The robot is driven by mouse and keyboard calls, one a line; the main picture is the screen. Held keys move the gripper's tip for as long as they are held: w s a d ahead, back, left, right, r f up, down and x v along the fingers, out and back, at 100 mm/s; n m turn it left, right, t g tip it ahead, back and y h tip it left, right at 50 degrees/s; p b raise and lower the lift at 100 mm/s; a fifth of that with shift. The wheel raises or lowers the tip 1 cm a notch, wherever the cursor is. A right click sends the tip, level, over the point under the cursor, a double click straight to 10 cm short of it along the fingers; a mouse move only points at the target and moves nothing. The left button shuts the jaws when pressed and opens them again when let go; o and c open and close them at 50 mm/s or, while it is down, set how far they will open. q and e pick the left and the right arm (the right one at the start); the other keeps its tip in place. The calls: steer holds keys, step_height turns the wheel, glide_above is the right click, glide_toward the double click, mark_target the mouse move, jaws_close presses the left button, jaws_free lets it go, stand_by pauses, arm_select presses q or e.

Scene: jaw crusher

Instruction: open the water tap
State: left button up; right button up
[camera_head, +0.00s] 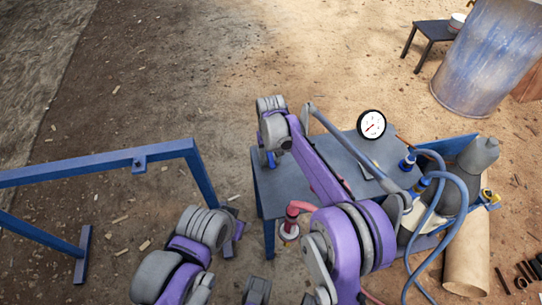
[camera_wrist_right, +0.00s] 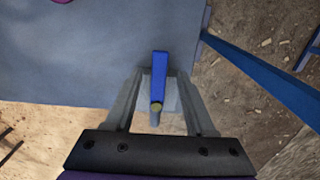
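The water tap's blue lever (camera_wrist_right: 160,70) shows in the right wrist view at the edge of the grey tabletop (camera_wrist_right: 80,60), with a brass-coloured end (camera_wrist_right: 156,106) nearest me. My right gripper (camera_wrist_right: 161,85) is open, one finger on each side of the lever with a gap visible on both sides. I cannot tell how deep the lever sits between the fingers. In the head view my right wrist is over the table's left corner and largely hides the gripper; a bit of blue (camera_head: 271,158) shows below it. My left gripper is not in view; only left arm links show.
The table (camera_head: 285,187) carries a round gauge (camera_head: 371,124), blue-capped bottles (camera_head: 408,163) and hoses (camera_head: 455,180). A red-topped fitting (camera_head: 291,222) is by its front. A blue frame (camera_head: 100,165) stands left; a large drum (camera_head: 490,55) stands back right. Open ground lies behind the table.

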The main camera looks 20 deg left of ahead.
mark_target(271, 160)
steer(key=shift+r, duration=0.1)
step_height(271, 160, up, 11)
steer(key=p, duration=0.1)
stand_by(0.4)
stand_by(0.3)
